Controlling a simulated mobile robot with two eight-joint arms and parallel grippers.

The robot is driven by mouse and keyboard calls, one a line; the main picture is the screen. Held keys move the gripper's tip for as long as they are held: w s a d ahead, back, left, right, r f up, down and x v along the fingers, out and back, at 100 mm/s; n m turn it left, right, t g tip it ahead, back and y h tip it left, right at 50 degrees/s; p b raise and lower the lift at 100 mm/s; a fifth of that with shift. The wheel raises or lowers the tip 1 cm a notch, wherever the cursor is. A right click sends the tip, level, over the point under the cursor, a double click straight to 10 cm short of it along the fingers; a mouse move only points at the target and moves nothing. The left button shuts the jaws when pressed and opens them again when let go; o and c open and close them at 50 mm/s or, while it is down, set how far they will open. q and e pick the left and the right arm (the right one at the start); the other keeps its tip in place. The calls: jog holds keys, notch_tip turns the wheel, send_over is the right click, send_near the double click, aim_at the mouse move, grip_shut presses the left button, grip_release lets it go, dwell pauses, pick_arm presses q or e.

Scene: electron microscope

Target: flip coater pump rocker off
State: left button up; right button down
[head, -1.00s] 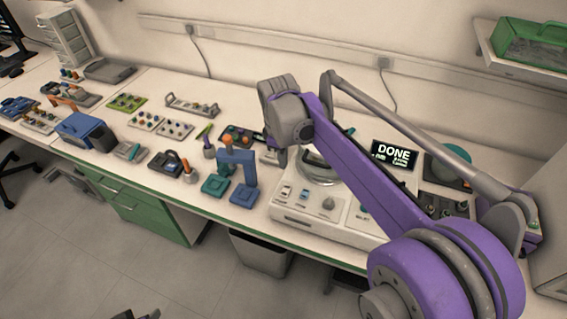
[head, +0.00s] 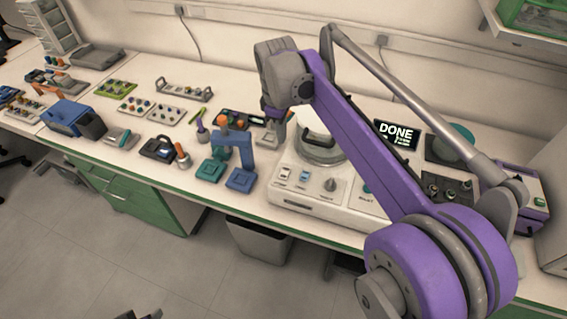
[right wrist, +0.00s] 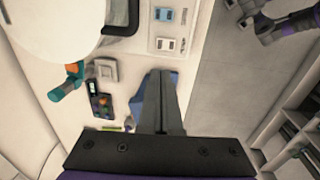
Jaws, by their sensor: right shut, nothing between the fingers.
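The coater is a white bench machine (head: 290,203) with a round plate and dark-handled lid. On its front left panel are a pale rocker (head: 284,172), a blue rocker (head: 304,175) and a dark knob (head: 331,185). The labels are too small to read. My left gripper (right wrist: 254,18) shows only partly.
A screen reading DONE (head: 397,134) stands behind the coater on the right. A blue and teal stand (head: 233,150) sits left of the coater. A small black panel (head: 240,119) lies behind it. A bin (head: 258,240) stands below the bench edge.

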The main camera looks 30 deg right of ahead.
aim_at(284, 170)
jog(key=f, duration=0.9)
jog(key=w+d+f+b, duration=0.1)
jog(key=f, duration=0.4)
jog(key=shift+d, duration=0.1)
jog(key=shift+r, duration=0.1)
jog(key=shift+f, duration=0.3)
jog(key=shift+r, duration=0.1)
jog(key=shift+s, duration=0.1)
